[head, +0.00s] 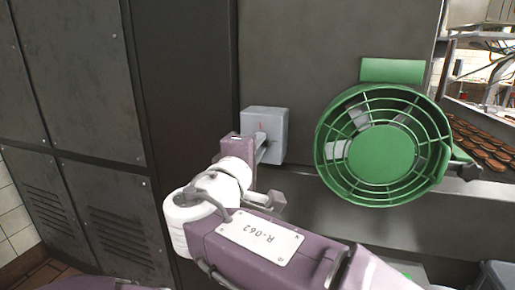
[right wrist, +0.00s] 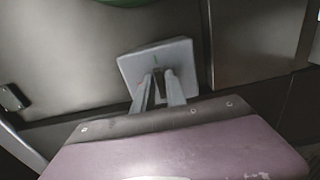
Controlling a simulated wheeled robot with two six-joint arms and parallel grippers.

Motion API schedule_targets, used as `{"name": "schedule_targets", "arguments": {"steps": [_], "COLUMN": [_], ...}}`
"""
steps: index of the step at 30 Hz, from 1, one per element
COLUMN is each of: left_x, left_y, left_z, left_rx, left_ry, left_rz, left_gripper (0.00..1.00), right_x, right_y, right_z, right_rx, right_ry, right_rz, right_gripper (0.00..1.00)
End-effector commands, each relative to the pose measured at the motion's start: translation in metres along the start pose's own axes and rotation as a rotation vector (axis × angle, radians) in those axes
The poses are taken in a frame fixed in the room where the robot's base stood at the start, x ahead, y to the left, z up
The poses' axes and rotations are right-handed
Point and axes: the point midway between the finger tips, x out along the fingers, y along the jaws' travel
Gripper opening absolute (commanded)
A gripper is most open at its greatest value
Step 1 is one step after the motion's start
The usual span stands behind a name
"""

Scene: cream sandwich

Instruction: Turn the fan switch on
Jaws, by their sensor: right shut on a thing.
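The fan switch is a light grey box (head: 278,123) on the dark grey wall panel, left of the green fan (head: 381,153). A small red mark shows on its front. It also shows in the right wrist view (right wrist: 180,56). My right gripper (head: 263,146) is at the front of the box. In the right wrist view its two fingers (right wrist: 159,82) reach the box face and are shut on a small dark part between them, the switch lever. The fingers hide most of the lever, so its position is unclear. My left gripper is out of view.
Dark metal lockers (head: 75,85) stand at the left. A ledge runs along the wall below the fan and box. Racks with round brown items (head: 485,145) are at the far right, behind the wall panel.

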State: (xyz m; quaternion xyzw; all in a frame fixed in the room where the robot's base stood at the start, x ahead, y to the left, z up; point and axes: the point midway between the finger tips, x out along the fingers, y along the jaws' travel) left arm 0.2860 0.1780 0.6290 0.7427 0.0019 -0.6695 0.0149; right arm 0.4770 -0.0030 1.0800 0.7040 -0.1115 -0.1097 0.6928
Motion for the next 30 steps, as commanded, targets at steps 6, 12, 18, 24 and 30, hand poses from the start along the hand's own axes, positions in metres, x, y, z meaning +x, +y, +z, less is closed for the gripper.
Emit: {"name": "schedule_targets", "arguments": {"steps": [6, 12, 18, 24, 30], "left_x": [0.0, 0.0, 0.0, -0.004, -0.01], "left_y": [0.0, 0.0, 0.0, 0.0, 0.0], "left_z": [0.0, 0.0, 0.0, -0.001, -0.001], "left_rx": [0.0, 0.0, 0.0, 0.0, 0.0], "left_ry": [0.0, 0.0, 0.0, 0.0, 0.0], "left_rz": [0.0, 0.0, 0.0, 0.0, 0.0], "left_gripper": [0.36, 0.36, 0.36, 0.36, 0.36], "right_x": [0.0, 0.0, -0.001, -0.031, -0.073], "right_y": [-0.001, -0.001, 0.0, 0.001, 0.001], "right_z": [0.0, 0.0, 0.0, -0.002, -0.001], "right_rx": [-0.001, -0.001, -0.001, -0.002, -0.003], "right_ry": [0.0, 0.0, 0.0, 0.007, 0.005], "right_rz": [-0.002, -0.002, -0.001, -0.001, -0.001], "right_gripper": [0.0, 0.33, 0.33, 0.33, 0.33]}}
